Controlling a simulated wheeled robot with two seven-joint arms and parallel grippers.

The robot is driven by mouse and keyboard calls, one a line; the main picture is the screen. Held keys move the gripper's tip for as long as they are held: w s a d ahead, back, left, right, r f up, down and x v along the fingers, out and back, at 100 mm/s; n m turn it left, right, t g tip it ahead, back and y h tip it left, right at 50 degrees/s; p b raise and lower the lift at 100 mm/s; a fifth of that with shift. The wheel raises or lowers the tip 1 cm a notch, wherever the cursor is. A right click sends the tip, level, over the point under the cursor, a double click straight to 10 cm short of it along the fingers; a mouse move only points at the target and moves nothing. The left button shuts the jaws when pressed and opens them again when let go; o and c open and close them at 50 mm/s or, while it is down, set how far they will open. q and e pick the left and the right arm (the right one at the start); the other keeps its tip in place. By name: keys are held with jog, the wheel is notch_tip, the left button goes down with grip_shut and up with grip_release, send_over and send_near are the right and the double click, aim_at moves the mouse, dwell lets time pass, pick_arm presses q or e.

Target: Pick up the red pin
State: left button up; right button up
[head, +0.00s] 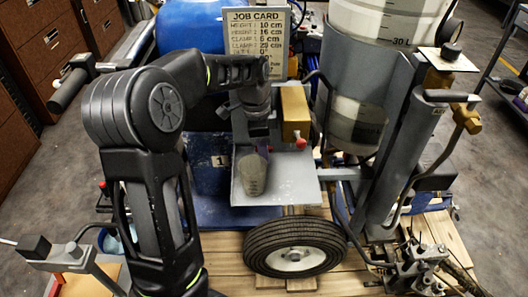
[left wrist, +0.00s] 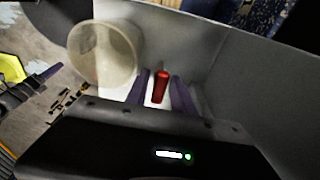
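The red pin (left wrist: 160,86) shows in the left wrist view, lying or standing inside a grey metal tray (left wrist: 240,75). My left gripper (left wrist: 160,90) is open, with its two purple fingers on either side of the pin and a gap on each side. I cannot tell how deep the pin sits between them. In the head view my left gripper (head: 258,147) points down over the tray (head: 298,178), and I cannot make out the pin under it. My right gripper is not in view.
A translucent cup (left wrist: 103,54) stands in the tray close beside the left finger; it also shows in the head view (head: 252,175). A brass block (head: 295,110) with a small red part (head: 300,143) is just right of the gripper. A wheel (head: 296,248) is in front.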

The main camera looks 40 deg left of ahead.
pick_arm(q)
jog(key=shift+c, duration=0.2)
dwell(0.4)
grip_shut()
